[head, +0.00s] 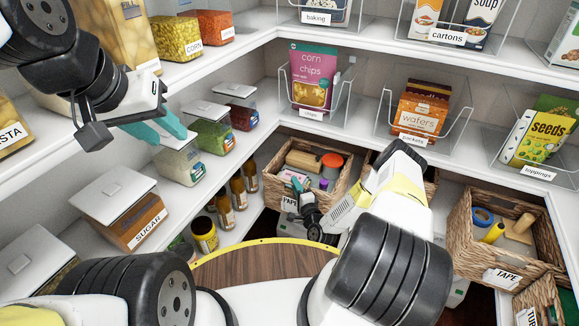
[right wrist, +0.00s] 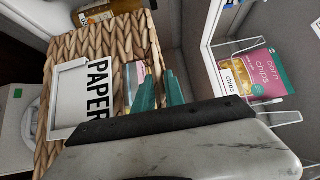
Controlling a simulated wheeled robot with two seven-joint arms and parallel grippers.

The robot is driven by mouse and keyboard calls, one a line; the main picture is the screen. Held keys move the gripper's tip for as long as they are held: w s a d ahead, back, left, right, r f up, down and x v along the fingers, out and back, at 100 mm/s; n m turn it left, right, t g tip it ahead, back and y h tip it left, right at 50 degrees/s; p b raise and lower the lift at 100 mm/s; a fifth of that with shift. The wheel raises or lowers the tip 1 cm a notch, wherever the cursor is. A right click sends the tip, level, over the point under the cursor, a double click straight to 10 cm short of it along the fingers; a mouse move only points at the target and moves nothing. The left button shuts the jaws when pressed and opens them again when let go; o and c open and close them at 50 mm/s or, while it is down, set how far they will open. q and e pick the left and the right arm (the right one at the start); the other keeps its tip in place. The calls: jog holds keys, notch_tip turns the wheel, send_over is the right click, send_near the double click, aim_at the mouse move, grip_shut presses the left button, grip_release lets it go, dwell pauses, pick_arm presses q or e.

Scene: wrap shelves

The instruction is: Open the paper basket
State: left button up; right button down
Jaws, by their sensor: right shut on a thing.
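The paper basket (head: 335,184) is a woven basket on the lower shelf at the back corner in the head view. In the right wrist view the same basket (right wrist: 60,110) fills the left side, with a white PAPER label (right wrist: 97,93) on its front. My right gripper (right wrist: 160,90) is shut on the basket's front rim, its teal fingers beside the wall; in the head view my right arm hides part of the basket. My left gripper (head: 160,127) is at the upper left, its teal fingers apart and empty, near the shelf jars.
A TAPE basket (head: 461,222) stands on the right. Spice bottles (head: 238,190) stand left of the paper basket. A shelf above holds corn chips (head: 311,78) and wafers (head: 424,110) in clear bins. A round wooden top (head: 250,270) is in front.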

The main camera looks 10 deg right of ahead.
jog(key=c, duration=1.4)
grip_release()
jog(key=s+d, duration=0.1)
jog(key=s, duration=0.6)
jog(key=shift+s+d, duration=0.3)
jog(key=shift+s, duration=0.05)
jog(key=shift+f, duration=0.1)
